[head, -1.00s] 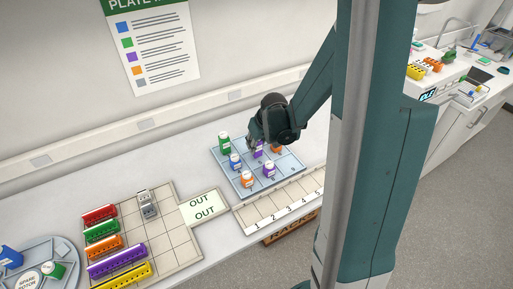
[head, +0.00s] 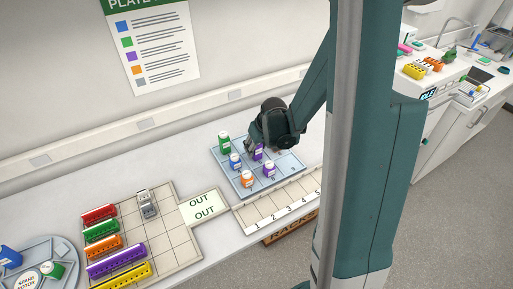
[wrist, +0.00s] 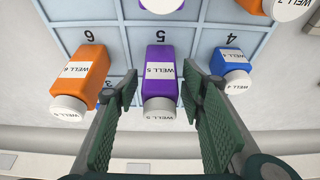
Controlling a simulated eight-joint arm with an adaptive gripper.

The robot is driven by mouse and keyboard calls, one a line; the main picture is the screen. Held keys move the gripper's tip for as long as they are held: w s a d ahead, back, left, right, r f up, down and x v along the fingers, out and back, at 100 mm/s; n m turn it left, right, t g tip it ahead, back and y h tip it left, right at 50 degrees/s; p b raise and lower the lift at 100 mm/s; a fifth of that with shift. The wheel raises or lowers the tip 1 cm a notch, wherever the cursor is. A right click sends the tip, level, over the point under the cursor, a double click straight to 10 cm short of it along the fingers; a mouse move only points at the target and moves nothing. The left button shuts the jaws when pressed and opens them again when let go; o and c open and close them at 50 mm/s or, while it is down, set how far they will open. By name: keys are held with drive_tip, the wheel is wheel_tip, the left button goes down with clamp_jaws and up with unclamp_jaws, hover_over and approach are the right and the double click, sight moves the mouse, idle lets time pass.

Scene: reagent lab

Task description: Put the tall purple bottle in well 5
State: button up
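A purple bottle (wrist: 160,72) with a white cap and a "WELL 5" label appears to stand in the tray cell marked 5. My gripper (wrist: 159,76) is open, with one finger on each side of this bottle and gaps showing. In the head view, the bottle (head: 257,153) is partly covered by my gripper (head: 256,144). A second purple bottle (head: 269,169) stands closer to the front of the blue tray (head: 286,177). I cannot tell which purple bottle is taller.
An orange bottle (wrist: 84,76) and a blue bottle (wrist: 231,68) flank the purple one. A green bottle (head: 224,144) and another orange bottle (head: 247,179) share the tray. A numbered strip (head: 272,215) lies in front. Coloured racks (head: 103,231) stand to the left.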

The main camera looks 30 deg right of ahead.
drive_tip(key=shift+r, duration=0.25)
drive_tip(key=p+v, duration=0.1)
drive_tip(key=v, duration=1)
drive_tip(key=shift+s+r, duration=0.25)
drive_tip(key=shift+r, duration=0.1)
idle(0.4)
idle(0.6)
drive_tip(key=s+a+r+t, duration=0.1)
drive_tip(key=s+a+r, duration=0.6)
drive_tip(key=s+a, duration=0.2)
drive_tip(key=s+a+r+t, duration=0.1)
drive_tip(key=s+a+r, duration=0.6)
drive_tip(key=s+a, duration=0.3)
drive_tip(key=shift+s+r+t, duration=0.2)
drive_tip(key=shift+s+t, duration=0.1)
drive_tip(key=shift+t, duration=0.1)
idle(0.3)
